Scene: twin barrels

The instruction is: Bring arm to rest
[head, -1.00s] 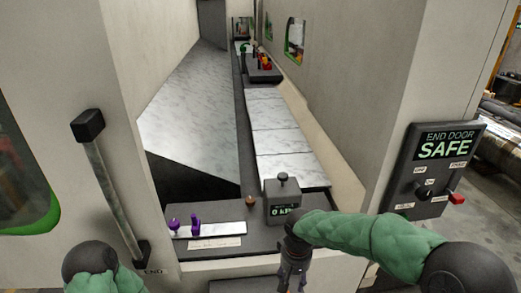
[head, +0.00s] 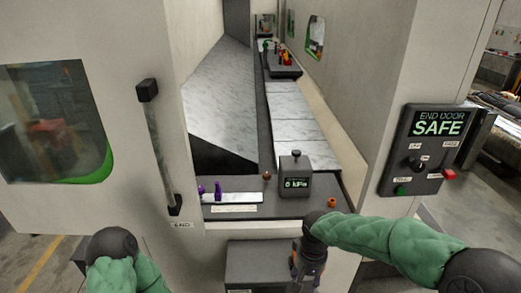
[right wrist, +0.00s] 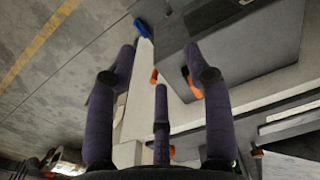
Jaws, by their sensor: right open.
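My right arm comes in from the right in a green sleeve, bent at the elbow. My right gripper (head: 308,268) hangs downward in front of the cell opening, below the small pressure gauge box. In the right wrist view its dark fingers (right wrist: 160,60) are spread apart with nothing between them. My left arm shows only as a dark joint and green sleeve at the lower left of the head view; its gripper is out of view.
The gauge box (head: 295,178) reads 0 kPa on the dark sill. Purple pegs (head: 218,190) stand on a white strip left of it. A door handle (head: 159,150) is at the left. The END DOOR SAFE panel (head: 425,150) is at the right. A dark box (head: 262,262) sits below the opening.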

